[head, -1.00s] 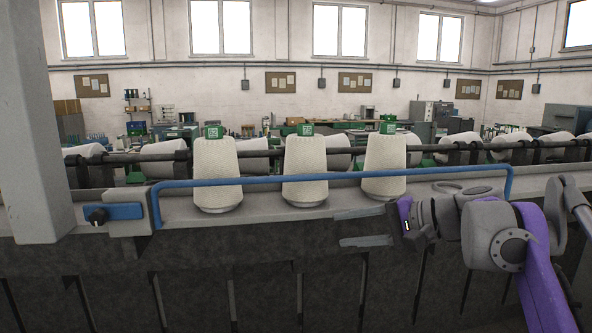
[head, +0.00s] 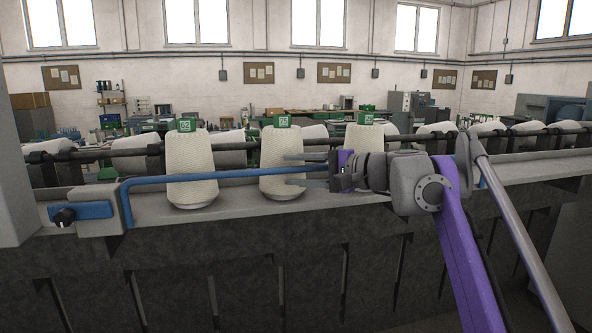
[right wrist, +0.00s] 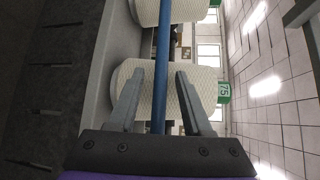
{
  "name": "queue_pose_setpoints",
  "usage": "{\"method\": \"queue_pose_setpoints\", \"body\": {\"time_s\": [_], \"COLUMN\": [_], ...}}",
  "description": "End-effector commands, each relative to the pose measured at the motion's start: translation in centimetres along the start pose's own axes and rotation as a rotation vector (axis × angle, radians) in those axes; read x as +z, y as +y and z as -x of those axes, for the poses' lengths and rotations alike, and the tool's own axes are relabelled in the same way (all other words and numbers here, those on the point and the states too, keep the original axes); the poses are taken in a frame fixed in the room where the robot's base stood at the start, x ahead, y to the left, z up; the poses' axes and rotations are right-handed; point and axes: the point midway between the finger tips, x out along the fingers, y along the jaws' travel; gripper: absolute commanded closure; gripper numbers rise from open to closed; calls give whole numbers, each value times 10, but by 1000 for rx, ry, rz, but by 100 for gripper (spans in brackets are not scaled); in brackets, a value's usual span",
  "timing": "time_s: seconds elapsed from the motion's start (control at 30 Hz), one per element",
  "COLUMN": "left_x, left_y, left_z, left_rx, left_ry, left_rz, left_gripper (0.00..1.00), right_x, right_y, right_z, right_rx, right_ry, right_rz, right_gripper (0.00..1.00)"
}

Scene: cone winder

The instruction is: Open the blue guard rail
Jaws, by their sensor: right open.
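The blue guard rail (head: 238,174) runs across the front of the white yarn cones, with its left end bent down to the ledge. Its right part is partly hidden behind my right arm. My right gripper (head: 290,170) is open, pointing left, with one finger above the rail and one below. In the right wrist view the rail (right wrist: 160,75) passes between the two spread fingers (right wrist: 160,80), with a gap visible on each side. My left gripper is not in view.
Yarn cones with green tops stand just behind the rail: a left one (head: 192,165), a middle one (head: 268,150) close to my fingers, and a right one (head: 365,137). A blue plate with a black knob (head: 65,216) is at the left. A grey pillar (head: 12,180) stands far left.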

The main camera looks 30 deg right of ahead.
Motion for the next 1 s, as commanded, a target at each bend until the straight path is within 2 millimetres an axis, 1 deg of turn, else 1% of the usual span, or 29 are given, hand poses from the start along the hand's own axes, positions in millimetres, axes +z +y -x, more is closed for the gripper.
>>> {"method": "queue_pose_setpoints", "body": {"time_s": [0.1, 0.3, 0.37, 0.5, 0.57, 0.6, 1.0], "left_x": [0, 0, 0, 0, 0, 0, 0], "left_y": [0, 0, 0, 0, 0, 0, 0], "left_z": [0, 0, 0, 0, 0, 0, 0], "left_rx": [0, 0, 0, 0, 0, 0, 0], "left_ry": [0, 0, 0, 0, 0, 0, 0], "left_rz": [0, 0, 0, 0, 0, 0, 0], "left_gripper": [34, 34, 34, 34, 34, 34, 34], "right_x": [0, 0, 0, 0, 0, 0, 0], "right_y": [0, 0, 0, 0, 0, 0, 0], "right_z": [-3, -3, -3, -3, -3, -3, -3], "right_rx": [0, 0, 0, 0, 1, 1, 1], "right_ry": [-1, 0, 0, 0, 0, 0, 0], "right_rz": [0, 0, 0, 0, 0, 0, 0], "right_gripper": [50, 50, 61, 86, 97, 100, 100]}}
